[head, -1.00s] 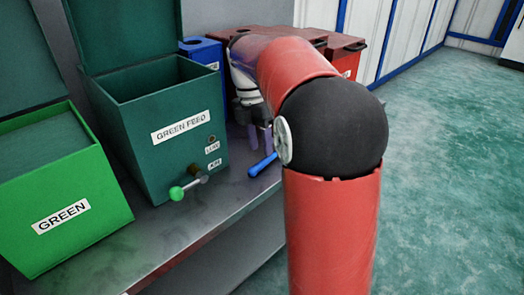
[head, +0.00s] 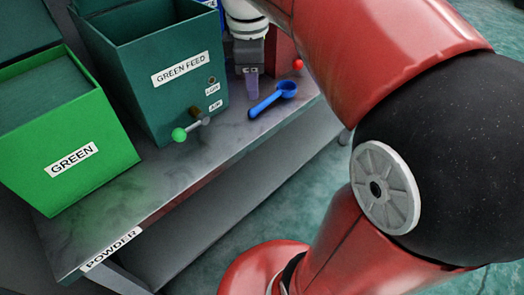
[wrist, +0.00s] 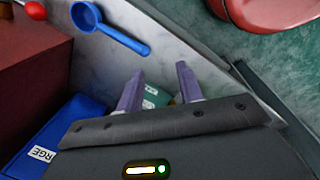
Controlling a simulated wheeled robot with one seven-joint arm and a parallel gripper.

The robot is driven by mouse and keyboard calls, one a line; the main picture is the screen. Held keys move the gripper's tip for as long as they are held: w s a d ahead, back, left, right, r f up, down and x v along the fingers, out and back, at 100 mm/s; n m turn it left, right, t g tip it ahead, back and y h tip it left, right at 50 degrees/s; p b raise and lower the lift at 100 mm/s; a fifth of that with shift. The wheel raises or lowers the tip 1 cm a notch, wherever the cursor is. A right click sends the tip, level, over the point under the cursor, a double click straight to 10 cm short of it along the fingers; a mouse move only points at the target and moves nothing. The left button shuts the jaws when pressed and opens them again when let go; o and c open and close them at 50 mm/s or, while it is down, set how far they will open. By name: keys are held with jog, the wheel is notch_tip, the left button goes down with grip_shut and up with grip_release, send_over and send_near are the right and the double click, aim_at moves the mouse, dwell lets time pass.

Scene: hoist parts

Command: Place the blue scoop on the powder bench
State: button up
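The blue scoop (head: 272,98) lies on the grey bench top near its front edge, toward the right end. The bench (head: 110,213) bears a POWDER label on its front edge. My gripper (head: 252,92) is just behind the scoop's handle in the head view, pointing down. In the wrist view my gripper (wrist: 161,78) has its two purple fingers apart with nothing between them. There the scoop (wrist: 124,39) lies beyond the fingertips, apart from them, with its bowl to the upper left.
A dark green box labelled GREEN FEED (head: 160,75), with a green-knobbed lever (head: 180,134), stands left of the scoop. A bright green box (head: 75,150) stands at the far left. A red box with a red knob (head: 298,64) is close behind the scoop. The front left bench top is clear.

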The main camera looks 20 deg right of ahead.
jog(key=s+a+f+m+t, duration=0.2)
jog(key=s+f+m, duration=0.2)
jog(key=s+m, duration=0.2)
jog(key=s+a+f+m+t, duration=0.1)
jog(key=s+f+m+t, duration=0.1)
jog(key=s+f+m, duration=0.2)
jog(key=s+m, duration=0.2)
jog(key=m, duration=0.1)
jog(key=shift+s+a+f+t+y, duration=0.3)
jog(key=shift+s+a+f+y, duration=0.05)
jog(key=shift+s+a+y, duration=0.05)
notch_tip(320, 180, up, 5)
jog(key=p, duration=0.4)
jog(key=shift+f+p, duration=0.1)
jog(key=shift+p, duration=0.25)
